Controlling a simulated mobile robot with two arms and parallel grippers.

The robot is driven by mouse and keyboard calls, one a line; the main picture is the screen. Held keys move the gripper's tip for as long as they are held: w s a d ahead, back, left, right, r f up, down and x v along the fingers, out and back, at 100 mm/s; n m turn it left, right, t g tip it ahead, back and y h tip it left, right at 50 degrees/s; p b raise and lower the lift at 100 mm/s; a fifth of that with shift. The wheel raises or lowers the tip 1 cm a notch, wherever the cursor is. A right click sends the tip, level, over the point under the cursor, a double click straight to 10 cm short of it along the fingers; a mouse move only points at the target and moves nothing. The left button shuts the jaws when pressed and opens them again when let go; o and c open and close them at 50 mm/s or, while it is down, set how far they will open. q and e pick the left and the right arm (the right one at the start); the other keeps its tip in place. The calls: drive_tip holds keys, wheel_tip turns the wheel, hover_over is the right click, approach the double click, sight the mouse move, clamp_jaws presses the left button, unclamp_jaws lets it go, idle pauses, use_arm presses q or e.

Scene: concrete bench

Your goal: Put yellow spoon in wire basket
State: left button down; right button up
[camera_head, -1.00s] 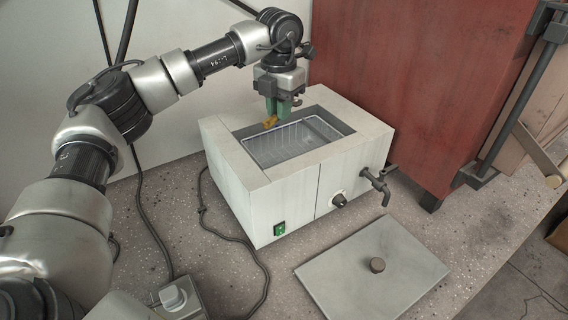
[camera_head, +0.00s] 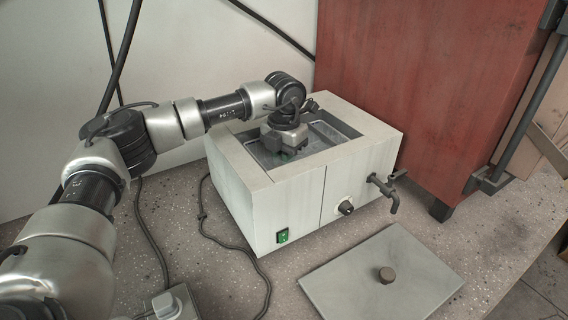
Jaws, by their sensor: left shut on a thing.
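The wire basket (camera_head: 322,138) sits inside the rectangular opening of the white box-shaped bath (camera_head: 290,195). Part of it shows to the right of my left gripper. My left gripper (camera_head: 285,154) is lowered into the opening, over the left part of the basket, with its green fingertips mostly hidden below its own body. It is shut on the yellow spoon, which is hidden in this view. I cannot tell whether the spoon touches the basket. My right gripper is not in view.
A grey lid with a knob (camera_head: 386,274) lies on the speckled bench in front of the bath. A tap (camera_head: 385,190) sticks out from its right side. A red cabinet (camera_head: 420,90) stands behind right. A black cable (camera_head: 215,235) runs along the left.

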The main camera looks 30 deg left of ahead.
use_arm(q)
drive_tip(key=shift+f, duration=0.8)
drive_tip(key=c, duration=1.1)
unclamp_jaws()
drive_tip(key=shift+f, duration=0.1)
